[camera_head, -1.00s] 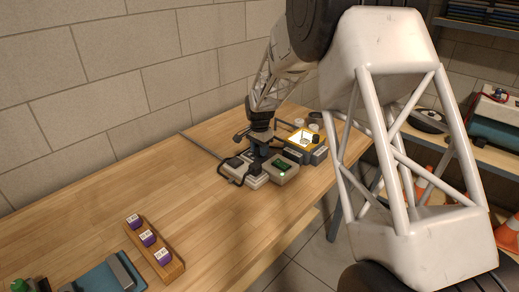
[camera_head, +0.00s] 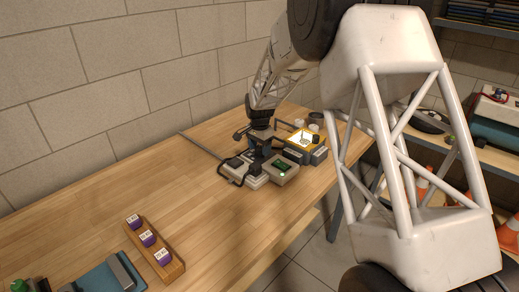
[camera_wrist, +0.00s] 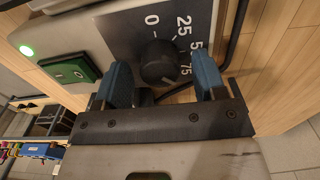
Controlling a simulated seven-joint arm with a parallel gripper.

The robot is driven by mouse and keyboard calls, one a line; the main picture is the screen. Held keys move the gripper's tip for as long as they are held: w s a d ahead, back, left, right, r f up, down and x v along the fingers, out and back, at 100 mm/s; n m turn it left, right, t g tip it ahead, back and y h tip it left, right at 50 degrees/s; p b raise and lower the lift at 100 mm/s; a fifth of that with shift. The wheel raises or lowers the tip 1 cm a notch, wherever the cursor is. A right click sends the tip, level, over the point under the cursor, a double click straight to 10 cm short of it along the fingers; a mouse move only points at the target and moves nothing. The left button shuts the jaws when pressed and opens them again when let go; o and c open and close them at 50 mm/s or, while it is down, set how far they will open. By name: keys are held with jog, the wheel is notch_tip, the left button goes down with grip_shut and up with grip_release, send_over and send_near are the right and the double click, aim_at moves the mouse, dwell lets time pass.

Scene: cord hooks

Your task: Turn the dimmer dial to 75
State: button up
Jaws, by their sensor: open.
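The dimmer dial (camera_wrist: 158,64) is a dark round knob on a grey scale plate marked 0, 25, 50 and 75. Its pointer is hard to make out, so I cannot tell its exact setting. My gripper (camera_wrist: 163,76) is open, with one blue finger on each side of the dial and a visible gap to the knob on both sides. In the head view my gripper (camera_head: 257,163) is low over the pale control box (camera_head: 254,182), and the dial is hidden there.
A lit yellow-framed box (camera_head: 303,138) stands behind. A wooden rack with purple labelled blocks (camera_head: 148,238) is front left. The middle of the bench is clear.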

aim_at(260, 148)
jog(key=shift+r, duration=3.5)
jog(key=shift+s+d+r, duration=0.1)
jog(key=shift+s+r, duration=0.05)
jog(key=s+d+r+n, duration=0.1)
jog(key=s+d+r, duration=0.2)
jog(key=s+r, duration=0.35)
jog(key=s+d+r+n+t, duration=0.1)
jog(key=s+d+r+n, duration=0.15)
jog(key=s, duration=0.75)
jog(key=s+d+r+n, duration=0.1)
jog(key=s+d+r, duration=0.35)
jog(key=s, duration=0.35)
jog(key=s+d+n, duration=0.2)
jog(key=s, duration=1.2)
jog(key=s+d+n+t, duration=0.1)
jog(key=s+d+n, duration=0.1)
jog(key=s, duration=1.2)
jog(key=shift+s+f+t, duration=0.2)
jog(key=shift+f+t, duration=0.1)
jog(key=shift+f, duration=0.05)
jog(key=shift+d, duration=0.1)
